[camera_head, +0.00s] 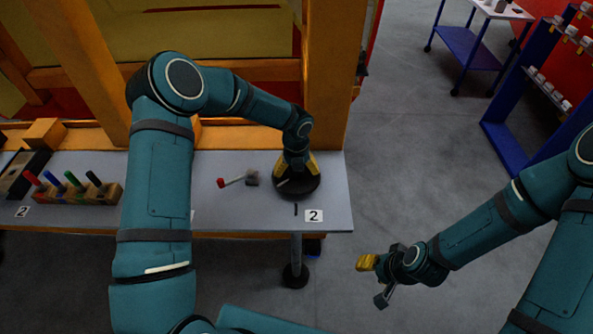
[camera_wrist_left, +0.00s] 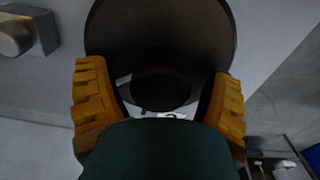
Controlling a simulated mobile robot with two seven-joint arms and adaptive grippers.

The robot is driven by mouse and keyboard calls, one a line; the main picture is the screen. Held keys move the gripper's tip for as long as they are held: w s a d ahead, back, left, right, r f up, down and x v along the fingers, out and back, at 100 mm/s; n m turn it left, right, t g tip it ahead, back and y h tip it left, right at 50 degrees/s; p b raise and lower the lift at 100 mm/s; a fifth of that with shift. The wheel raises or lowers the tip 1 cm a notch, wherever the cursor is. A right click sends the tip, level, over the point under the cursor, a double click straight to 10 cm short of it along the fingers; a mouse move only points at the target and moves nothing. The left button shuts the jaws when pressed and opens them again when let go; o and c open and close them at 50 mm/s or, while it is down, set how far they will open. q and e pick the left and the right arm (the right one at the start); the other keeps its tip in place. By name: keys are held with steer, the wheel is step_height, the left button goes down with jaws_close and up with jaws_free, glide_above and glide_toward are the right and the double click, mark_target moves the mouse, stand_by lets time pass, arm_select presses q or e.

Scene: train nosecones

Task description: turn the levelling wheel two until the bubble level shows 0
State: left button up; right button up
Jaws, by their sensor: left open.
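The levelling wheel (camera_head: 310,184) is a round black disc on the right end of the grey bench, beside a white label marked 2 (camera_head: 314,215). My left gripper (camera_head: 297,170) is over the wheel, pointing down. In the left wrist view the wheel (camera_wrist_left: 160,22) fills the top middle, and the open yellow fingers of my left gripper (camera_wrist_left: 160,85) stand apart on both sides of its dark hub. I cannot tell whether they touch it. My right gripper (camera_head: 374,279) hangs empty over the floor with its fingers apart. I cannot make out the bubble level or its reading.
A red-tipped lever (camera_head: 234,181) on a small grey block sits just left of the wheel. A block with coloured pegs (camera_head: 75,190) stands at the bench's left. Orange framework (camera_head: 325,75) rises behind the bench. Blue shelving (camera_head: 520,125) stands far right; the floor between is clear.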

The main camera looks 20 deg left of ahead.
arm_select(q)
step_height(320, 180, up, 12)
steer(key=shift+f, duration=0.1)
stand_by(0.4)
stand_by(0.4)
